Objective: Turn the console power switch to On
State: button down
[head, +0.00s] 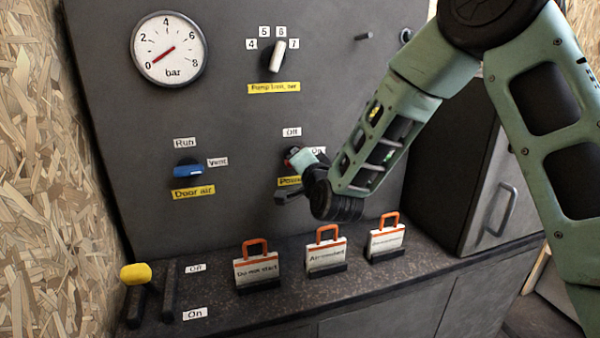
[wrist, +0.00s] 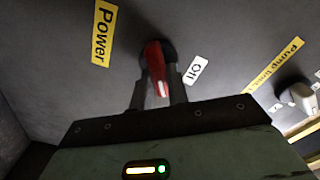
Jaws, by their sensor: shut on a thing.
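The power switch (wrist: 155,66) is a red knob with a white mark, and its grip runs up and down in the wrist view. Its white-marked end appears turned away from the Off label (wrist: 196,70), towards the side of the On label (head: 317,151). The yellow Power label (wrist: 103,33) is on the other side of the knob from Off. My gripper (wrist: 159,92) is shut on the knob, with one finger on each side. In the head view my gripper (head: 291,176) and wrist cover most of the switch and part of its labels.
The blue door air knob (head: 188,171) is to the left, and the pump knob (head: 276,57) is above. Three tags with orange loops (head: 326,249) stand on the ledge below. A yellow-tipped lever (head: 136,274) is at the lower left. A cabinet (head: 490,185) stands right.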

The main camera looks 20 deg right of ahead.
jog(key=shift+d+f+m+b, duration=0.1)
jog(key=shift+f+m+b, duration=0.1)
jog(key=shift+m+b, duration=1.5)
jog(key=shift+f+m+b, duration=0.15)
jog(key=shift+m+b, duration=1.35)
jog(key=shift+m, duration=0.3)
jog(key=c, duration=1.4)
grip_release()
jog(key=shift+o, duration=0.2)
